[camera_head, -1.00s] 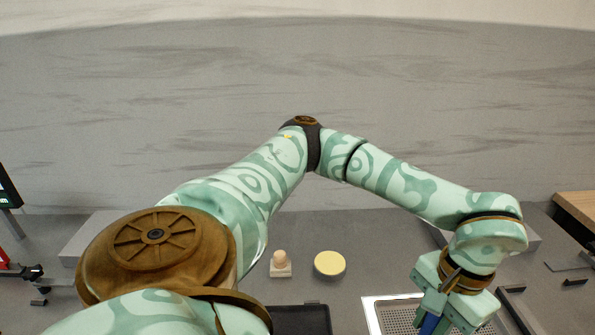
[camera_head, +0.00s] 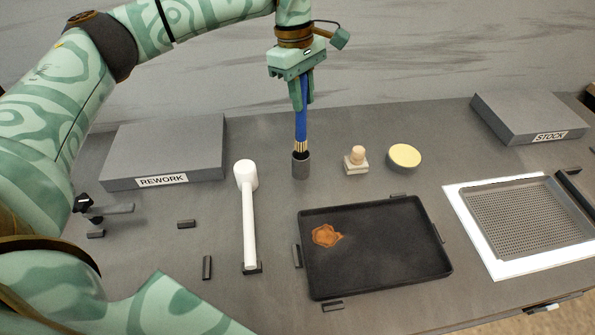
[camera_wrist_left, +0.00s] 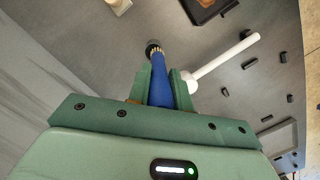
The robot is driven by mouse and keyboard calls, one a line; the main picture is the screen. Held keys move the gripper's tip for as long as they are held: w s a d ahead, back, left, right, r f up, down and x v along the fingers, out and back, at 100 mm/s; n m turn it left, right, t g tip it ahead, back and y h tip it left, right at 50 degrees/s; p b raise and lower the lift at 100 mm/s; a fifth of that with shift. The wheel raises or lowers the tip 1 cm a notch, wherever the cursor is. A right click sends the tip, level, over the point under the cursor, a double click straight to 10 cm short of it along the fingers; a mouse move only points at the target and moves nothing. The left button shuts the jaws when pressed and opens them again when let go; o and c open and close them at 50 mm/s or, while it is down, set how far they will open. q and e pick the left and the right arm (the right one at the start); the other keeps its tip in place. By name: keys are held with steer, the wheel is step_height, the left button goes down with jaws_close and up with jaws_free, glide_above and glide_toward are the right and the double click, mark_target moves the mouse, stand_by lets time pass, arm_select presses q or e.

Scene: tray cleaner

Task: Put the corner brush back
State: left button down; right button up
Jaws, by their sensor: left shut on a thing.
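The corner brush (camera_head: 301,128) has a blue handle and brass-coloured bristles. My left gripper (camera_head: 302,100) is shut on its handle and holds it upright, bristles down. The bristles are at the mouth of a small dark grey cup (camera_head: 300,167); I cannot tell how far inside their tips are. In the left wrist view the brush's blue handle (camera_wrist_left: 160,85) runs between the fingers (camera_wrist_left: 163,90), with the bristle end over the cup (camera_wrist_left: 152,44). My right gripper is not in view.
A stamp-like block (camera_head: 356,160) and a yellow-topped round pad (camera_head: 404,157) stand right of the cup. Grey REWORK (camera_head: 165,150) and STOCK (camera_head: 530,118) blocks flank them, with a perforated tray (camera_head: 520,220) at right.

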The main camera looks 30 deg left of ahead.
mark_target(302, 128)
arm_select(q)
steer(key=shift+n, duration=0.5)
steer(key=f, duration=0.3)
steer(key=f+b, duration=0.1)
steer(key=f, duration=0.1)
steer(key=shift+w+a+f, duration=0.3)
steer(key=shift+w, duration=0.1)
step_height(302, 128, down, 4)
steer(key=shift+d+b, duration=0.15)
steer(key=shift+b, duration=0.35)
steer(key=shift+f, duration=0.15)
steer(key=c, duration=1.3)
jaws_free()
steer(key=shift+o, duration=0.2)
